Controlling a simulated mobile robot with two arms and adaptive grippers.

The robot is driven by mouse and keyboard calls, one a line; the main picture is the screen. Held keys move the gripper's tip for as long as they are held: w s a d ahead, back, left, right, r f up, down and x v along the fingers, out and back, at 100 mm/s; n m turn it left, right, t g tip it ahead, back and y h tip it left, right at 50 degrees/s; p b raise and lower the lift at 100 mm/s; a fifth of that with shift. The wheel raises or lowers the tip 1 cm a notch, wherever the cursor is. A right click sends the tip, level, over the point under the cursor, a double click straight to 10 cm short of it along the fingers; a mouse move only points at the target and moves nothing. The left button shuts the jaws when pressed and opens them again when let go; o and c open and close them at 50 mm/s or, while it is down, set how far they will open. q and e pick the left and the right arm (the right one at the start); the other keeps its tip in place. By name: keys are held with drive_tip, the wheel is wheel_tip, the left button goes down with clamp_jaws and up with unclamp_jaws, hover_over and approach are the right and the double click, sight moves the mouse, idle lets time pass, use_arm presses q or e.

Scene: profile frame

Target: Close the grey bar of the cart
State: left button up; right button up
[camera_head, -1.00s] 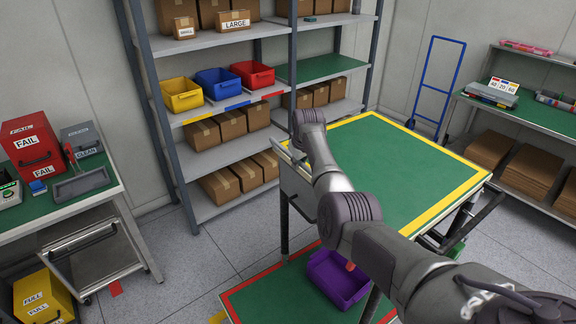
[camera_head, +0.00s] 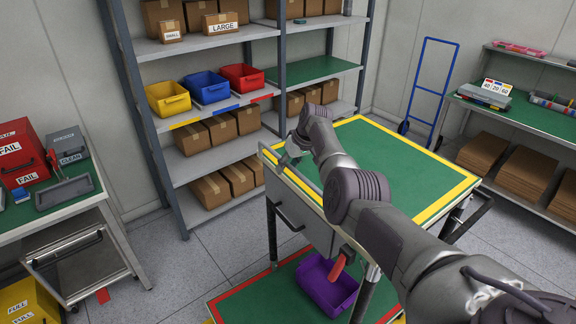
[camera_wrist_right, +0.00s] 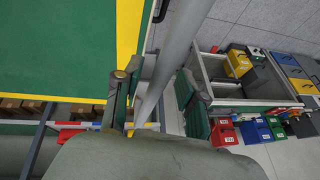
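The cart has a green top with a yellow border (camera_head: 424,218). Its grey bar (camera_head: 305,186) runs along the left edge of the top in the head view. In the right wrist view the bar (camera_wrist_right: 183,45) crosses from the top centre down between my fingers. My right gripper (camera_head: 292,158) is at this bar, seen small and partly hidden by my forearm. In the wrist view its fingers (camera_wrist_right: 153,95) stand apart, one on each side of the bar; I cannot tell whether either touches it. My left gripper is not in view.
A purple bin (camera_head: 325,288) sits on the cart's lower green shelf. A shelf rack with boxes (camera_head: 209,190) and coloured bins stands behind. A workbench (camera_head: 85,207) with a red FAIL box is at left, and a blue hand truck (camera_head: 427,92) stands at back right.

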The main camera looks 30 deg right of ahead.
drive_tip(key=shift+d, duration=0.1)
drive_tip(key=shift+s, duration=0.1)
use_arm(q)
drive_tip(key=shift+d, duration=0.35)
use_arm(e)
drive_tip(key=v, duration=1.2)
